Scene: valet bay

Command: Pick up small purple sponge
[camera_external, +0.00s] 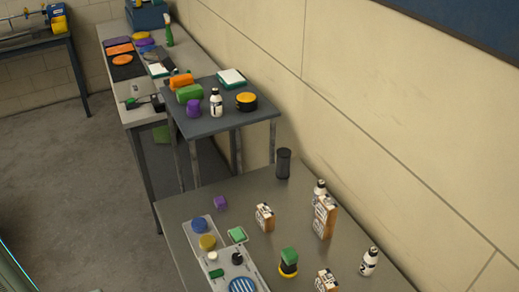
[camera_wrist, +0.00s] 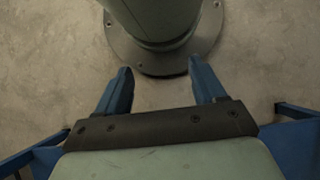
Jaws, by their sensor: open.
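A small purple block (camera_external: 220,203), which looks like the small sponge, lies on the near grey table (camera_external: 180,207) toward its far left corner. Another purple piece (camera_external: 193,108), more rounded, stands on the dark raised table (camera_external: 250,118) behind. My gripper (camera_wrist: 160,66) shows in the wrist view with its two blue fingers apart and nothing between them. It points at the floor and my own round base, away from both tables. No purple sponge shows in the wrist view. My gripper does not show in the external view.
A grey tray (camera_external: 200,237) with several coloured pieces lies close to the purple block. A black cup (camera_external: 283,163), boxes and white bottles (camera_external: 369,261) stand to the right. A green block (camera_external: 190,92) and white bottle (camera_external: 216,102) stand on the raised table.

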